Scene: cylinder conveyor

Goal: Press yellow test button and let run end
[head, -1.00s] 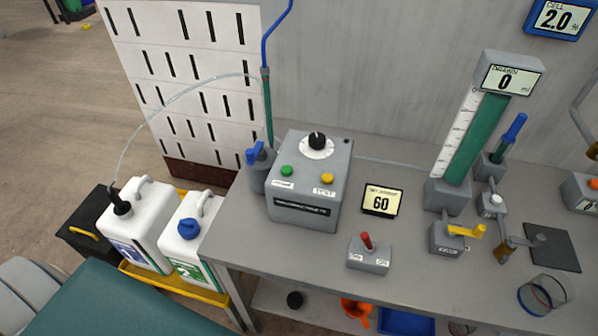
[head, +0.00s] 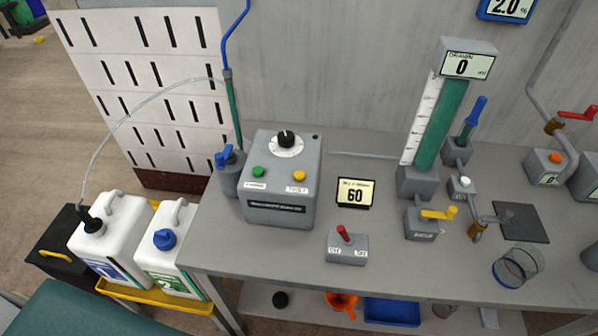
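The yellow test button (head: 299,176) sits on the sloped top of a grey control box (head: 281,203) on the bench, above a white label. A green button (head: 258,171) is to its left and a black knob (head: 286,138) on a white dial is behind them. A small display (head: 355,192) to the right of the box reads 60. The tall column's display (head: 467,66) reads 0, and its tube (head: 440,125) looks green. Neither gripper is in view.
A red-lever switch box (head: 347,246), a yellow-handled valve (head: 423,222), a clear glass cylinder (head: 517,267) and a dark pad (head: 520,222) stand on the bench (head: 270,261). Two white canisters (head: 110,238) stand in a yellow tray (head: 160,297) at left. The bench's front edge is clear.

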